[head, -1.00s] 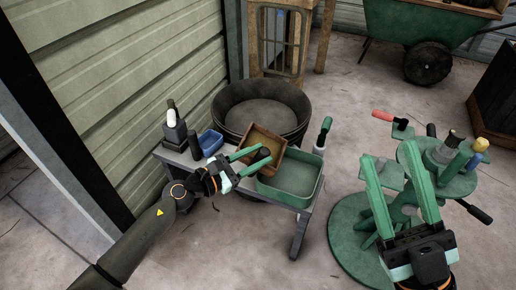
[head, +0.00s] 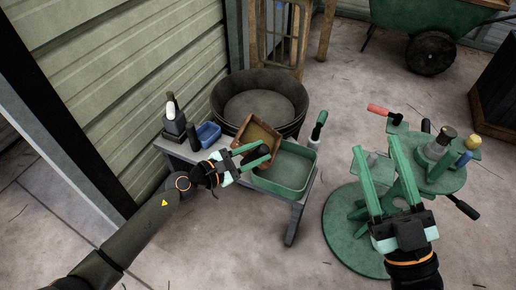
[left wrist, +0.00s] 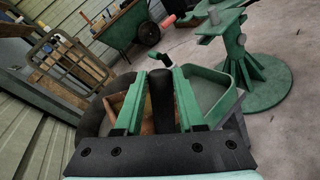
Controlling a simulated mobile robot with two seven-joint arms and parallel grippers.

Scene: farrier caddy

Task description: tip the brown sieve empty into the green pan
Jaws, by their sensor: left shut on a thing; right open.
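The brown sieve (head: 262,134) is tilted above the bench, at the left edge of the green pan. My left gripper (head: 257,154) is shut on its dark handle, which stands between the fingers in the left wrist view (left wrist: 162,98). Part of the sieve's brown wall shows left of the fingers there (left wrist: 117,102). Whether anything lies in the sieve is unclear. The green pan (head: 283,189) sits on the bench, right of the sieve; it also shows in the left wrist view (left wrist: 237,99). My right gripper (head: 374,150) is open and empty, in front of the green round stand.
A grey bench (head: 185,154) carries a blue container (head: 208,134) and a dark block with a white-handled tool (head: 173,119). A green-handled tool (head: 317,130) stands at the pan's far right corner. A dark round tub (head: 299,91) is behind. The green stand (head: 350,242) holds several tools.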

